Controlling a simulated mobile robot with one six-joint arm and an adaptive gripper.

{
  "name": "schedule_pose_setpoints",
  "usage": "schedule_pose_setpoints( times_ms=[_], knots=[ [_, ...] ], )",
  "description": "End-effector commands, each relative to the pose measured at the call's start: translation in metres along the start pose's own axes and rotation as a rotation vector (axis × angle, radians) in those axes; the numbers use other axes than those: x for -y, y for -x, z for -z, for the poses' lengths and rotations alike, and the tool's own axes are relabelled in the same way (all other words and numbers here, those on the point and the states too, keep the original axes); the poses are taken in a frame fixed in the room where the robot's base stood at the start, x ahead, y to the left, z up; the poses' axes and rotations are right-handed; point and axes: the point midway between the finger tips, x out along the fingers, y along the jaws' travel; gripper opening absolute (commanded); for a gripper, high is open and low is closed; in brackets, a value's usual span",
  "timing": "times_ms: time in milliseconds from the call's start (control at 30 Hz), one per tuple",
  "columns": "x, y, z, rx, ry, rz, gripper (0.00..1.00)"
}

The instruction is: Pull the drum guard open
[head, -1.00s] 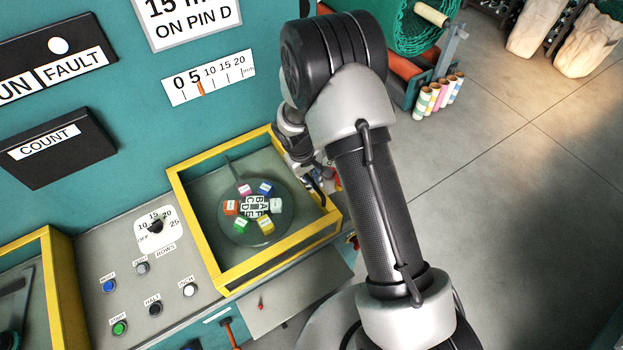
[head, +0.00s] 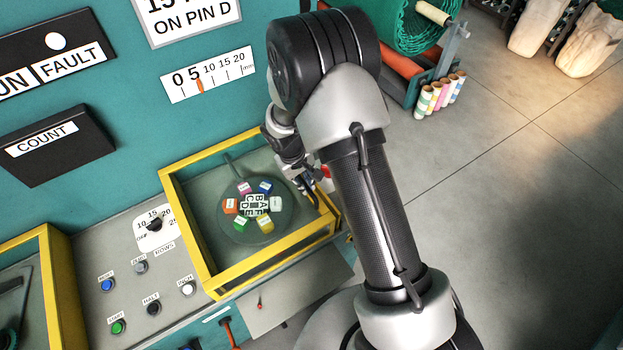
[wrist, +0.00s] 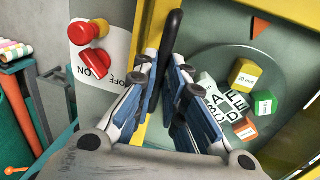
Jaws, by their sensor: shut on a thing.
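The drum guard (head: 190,236) is a yellow frame around a see-through panel, over a round drum plate with several coloured, labelled blocks. The drum (head: 233,230) shows through it, and it also shows in the wrist view (wrist: 215,57). A black bar handle (wrist: 171,32) stands along the guard's yellow edge (wrist: 150,30) in the wrist view. My gripper (wrist: 165,74) has its fingers on both sides of this handle and is shut on it. In the head view my gripper (head: 308,184) is at the guard's right side, partly hidden by my arm.
A red knob switch (wrist: 88,31) with an ON/OFF label is just left of the handle. Buttons and a dial (head: 155,225) sit on the panel left of the guard. A rack with a green net roll (head: 418,25) stands behind at right.

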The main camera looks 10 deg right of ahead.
Motion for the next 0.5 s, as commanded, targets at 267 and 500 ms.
schedule_pose_setpoints(
  times_ms=[267, 500],
  knots=[
    [0.086, 0.013, 0.001, -0.005, 0.009, 0.0, 0.0],
    [0.169, 0.03, 0.001, -0.004, 0.008, 0.0, 0.0]
  ],
)
